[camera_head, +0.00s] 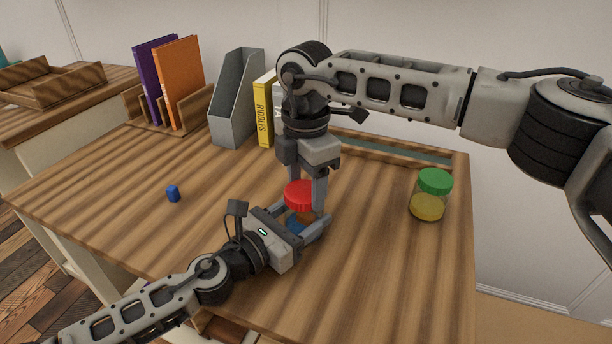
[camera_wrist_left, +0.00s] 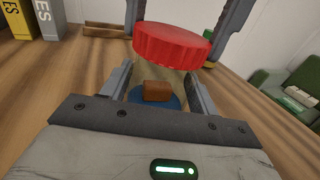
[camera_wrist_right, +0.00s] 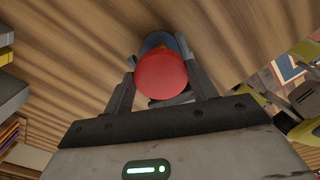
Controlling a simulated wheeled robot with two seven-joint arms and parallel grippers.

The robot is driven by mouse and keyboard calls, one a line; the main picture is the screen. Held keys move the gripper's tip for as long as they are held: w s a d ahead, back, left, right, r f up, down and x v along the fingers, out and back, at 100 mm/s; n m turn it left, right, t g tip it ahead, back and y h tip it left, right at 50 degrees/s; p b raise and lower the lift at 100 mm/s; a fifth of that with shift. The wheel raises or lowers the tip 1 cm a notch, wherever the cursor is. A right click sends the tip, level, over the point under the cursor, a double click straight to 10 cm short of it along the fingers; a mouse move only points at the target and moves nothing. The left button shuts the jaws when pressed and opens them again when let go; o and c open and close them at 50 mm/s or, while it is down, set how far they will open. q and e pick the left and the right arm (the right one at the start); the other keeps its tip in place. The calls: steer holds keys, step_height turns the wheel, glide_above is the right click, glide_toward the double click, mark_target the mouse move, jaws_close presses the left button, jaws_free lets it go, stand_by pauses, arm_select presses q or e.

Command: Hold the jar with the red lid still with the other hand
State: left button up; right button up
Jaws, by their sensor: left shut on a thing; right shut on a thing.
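The jar with the red lid (camera_head: 300,193) stands on the wooden table between my two grippers. Its clear body holds a brown block (camera_wrist_left: 157,91) and something blue. My left gripper (camera_head: 304,222) is shut on the jar's body from the front, low over the table. My right gripper (camera_head: 305,198) reaches down from above and is shut on the red lid, which also shows between its fingers in the right wrist view (camera_wrist_right: 161,74). I cannot tell whether the lid touches the jar's rim.
A green-lidded jar (camera_head: 434,182) with yellow contents stands at the right. A grey magazine file (camera_head: 238,100), a yellow book (camera_head: 263,112) and a wooden rack (camera_head: 190,110) with purple and orange books stand at the back.

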steer(key=shift+f, duration=0.55)
stand_by(0.4)
arm_select(q)
jaws_close()
arm_select(e)
steer(key=m, duration=0.5)
steer(key=shift+s, duration=0.1)
steer(key=m, duration=0.5)
steer(key=shift+s, duration=0.1)
steer(key=o, duration=0.9)
steer(key=shift+o, duration=0.2)
